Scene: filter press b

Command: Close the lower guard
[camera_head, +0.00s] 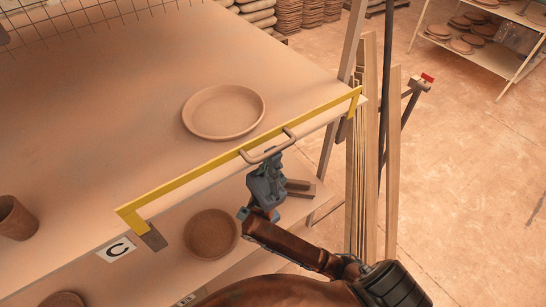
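A yellow guard bar (203,171) runs along the front edge of the table top (105,100), with a short bent leg at each end. I take it for the guard of the task; no second guard shows. A light loop handle (246,156) sticks out from its middle. My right gripper (270,158) is at the right part of this handle, with its fingertips at or against it. The fingers overlap the handle, so I cannot tell whether they are closed on it. My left gripper is not in view.
A round clay plate (224,112) lies behind the bar. A clay cup (15,218) stands at the left. A bowl (211,234) sits on a lower level near my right arm. A dark plate (153,238) and a horseshoe sign (117,249) are by the bar's left end. Planks (370,160) stand right.

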